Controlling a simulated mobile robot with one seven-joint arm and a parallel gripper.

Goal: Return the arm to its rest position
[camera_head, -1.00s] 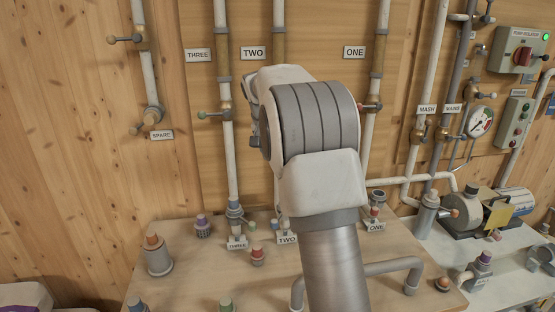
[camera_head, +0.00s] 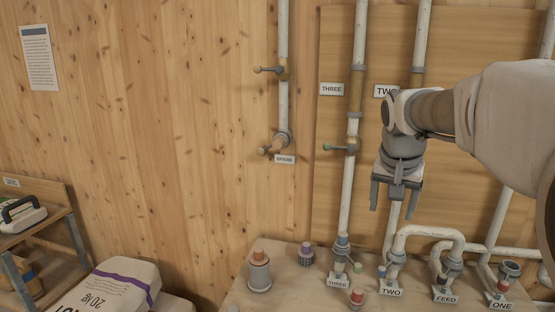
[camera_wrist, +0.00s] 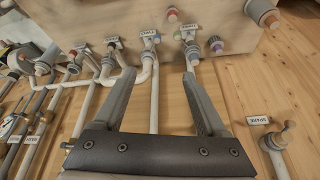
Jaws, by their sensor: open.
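My gripper (camera_head: 395,196) hangs at the end of my arm, right of centre in the head view, fingers pointing down. It is in front of the wooden pipe panel, above the bench, between pipe THREE (camera_head: 353,120) and the bent pipe near the FEED label. Its two fingers are apart with nothing between them. In the wrist view my gripper (camera_wrist: 152,85) also shows open and empty, with the bench outlets beyond the fingertips. My forearm fills the right edge of the head view and hides part of the panel.
The bench (camera_head: 240,300) carries capped fittings, a bent pipe (camera_head: 425,232) and outlets labelled THREE, TWO, FEED and ONE. The SPARE pipe (camera_head: 284,100) has valve handles that stick out. A sack (camera_head: 115,285) and a shelf (camera_head: 62,235) stand at left.

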